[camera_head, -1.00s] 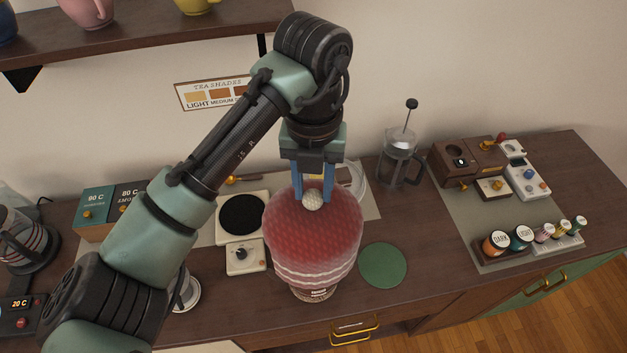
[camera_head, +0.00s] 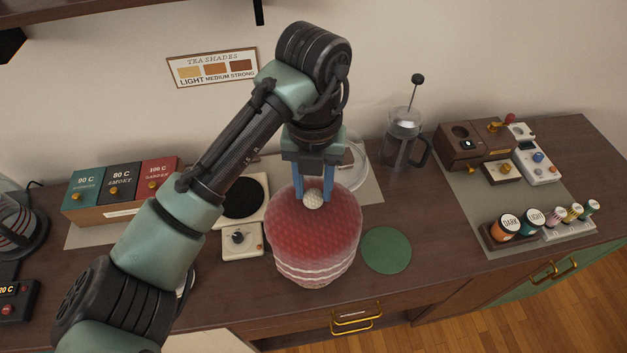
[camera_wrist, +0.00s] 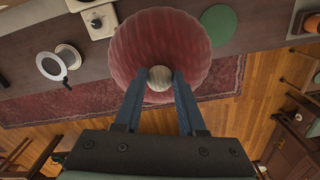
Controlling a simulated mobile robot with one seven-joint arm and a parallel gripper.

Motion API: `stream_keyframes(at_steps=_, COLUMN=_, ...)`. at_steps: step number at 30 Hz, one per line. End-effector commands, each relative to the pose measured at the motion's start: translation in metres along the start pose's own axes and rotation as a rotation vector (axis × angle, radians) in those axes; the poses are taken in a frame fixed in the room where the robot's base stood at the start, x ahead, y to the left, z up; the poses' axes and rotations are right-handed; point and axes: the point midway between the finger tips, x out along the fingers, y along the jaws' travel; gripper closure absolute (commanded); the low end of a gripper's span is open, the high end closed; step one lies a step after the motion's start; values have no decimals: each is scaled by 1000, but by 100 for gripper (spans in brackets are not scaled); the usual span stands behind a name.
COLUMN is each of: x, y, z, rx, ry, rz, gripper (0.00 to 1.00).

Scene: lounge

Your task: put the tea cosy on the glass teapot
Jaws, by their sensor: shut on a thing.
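The tea cosy (camera_head: 315,238) is a red dome with white bands near its lower edge and a pale bobble on top. In the wrist view the cosy (camera_wrist: 155,35) hangs beyond my gripper (camera_wrist: 160,80), the bobble between the fingertips. What lies under the cosy is hidden. A clear glass vessel (camera_head: 354,168) shows partly behind my gripper; I cannot tell whether it is the glass teapot.
A green round mat (camera_head: 386,250) lies right of the cosy. A glass press (camera_head: 402,140) stands behind it. Small labelled jars (camera_head: 506,227) stand at right. Tea boxes (camera_head: 120,185) stand at left.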

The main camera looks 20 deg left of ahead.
Motion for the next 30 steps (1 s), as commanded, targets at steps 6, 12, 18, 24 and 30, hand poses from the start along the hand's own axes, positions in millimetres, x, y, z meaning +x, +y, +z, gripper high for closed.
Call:
stream_keyframes(at_steps=6, x=19, y=0, z=0, rx=0, ry=0, rz=0, gripper=100)
stream_keyframes(at_steps=12, x=33, y=0, z=0, rx=0, ry=1, rz=-1, gripper=100)
stream_keyframes(at_steps=18, x=47, y=0, z=0, rx=1, ry=0, rz=0, gripper=100)
stream_keyframes(at_steps=24, x=61, y=0, z=0, rx=0, ry=0, rz=1, gripper=100)
stream_keyframes(at_steps=30, x=74, y=0, z=0, rx=0, ry=1, rz=0, gripper=100)
